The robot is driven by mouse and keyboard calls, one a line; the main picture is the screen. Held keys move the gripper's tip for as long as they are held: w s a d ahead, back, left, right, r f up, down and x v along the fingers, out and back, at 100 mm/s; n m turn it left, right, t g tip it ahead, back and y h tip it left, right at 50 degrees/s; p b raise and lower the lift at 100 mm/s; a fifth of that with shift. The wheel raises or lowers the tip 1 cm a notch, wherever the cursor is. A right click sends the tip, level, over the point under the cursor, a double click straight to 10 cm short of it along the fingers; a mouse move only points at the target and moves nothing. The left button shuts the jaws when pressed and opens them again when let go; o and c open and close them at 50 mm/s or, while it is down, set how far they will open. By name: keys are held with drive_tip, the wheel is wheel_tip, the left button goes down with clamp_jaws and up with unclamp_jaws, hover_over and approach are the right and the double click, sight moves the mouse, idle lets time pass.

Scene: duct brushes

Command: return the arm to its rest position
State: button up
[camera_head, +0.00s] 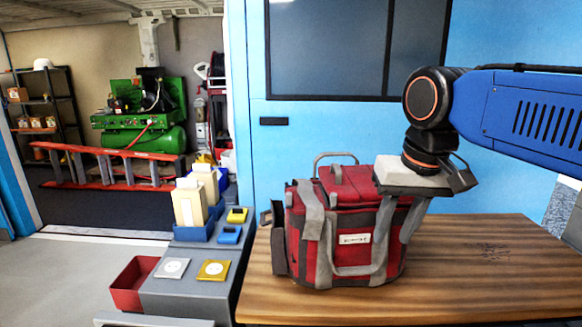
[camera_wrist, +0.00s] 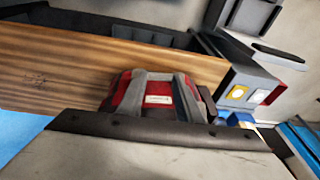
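My blue arm reaches in from the right in the head view, and my gripper (camera_head: 415,178) hangs at its end. It is a pale grey block with dark parts, above and in front of the right side of the red and grey tool bag (camera_head: 345,225). The bag stands upright on the wooden table (camera_head: 480,265); it also shows in the wrist view (camera_wrist: 158,98). I cannot tell whether the gripper touches the bag. A large pale slab with a dark edge fills the lower wrist view and hides what lies below. The fingertips do not show clearly.
Left of the table is a grey bench (camera_head: 190,290) with a white card (camera_head: 172,268), a yellow card (camera_head: 213,270), blue bins and a red bin (camera_head: 133,284). A blue wall with a dark window stands behind. The table's right side is clear.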

drive_tip(key=s+d+f+t, duration=0.1)
drive_tip(key=s+d+f, duration=0.4)
drive_tip(key=f, duration=0.4)
drive_tip(key=s+d+f+t, duration=0.1)
drive_tip(key=s+d+f, duration=0.3)
drive_tip(key=f, duration=0.5)
drive_tip(key=shift+s+d+h, duration=0.35)
drive_tip(key=shift+h, duration=0.05)
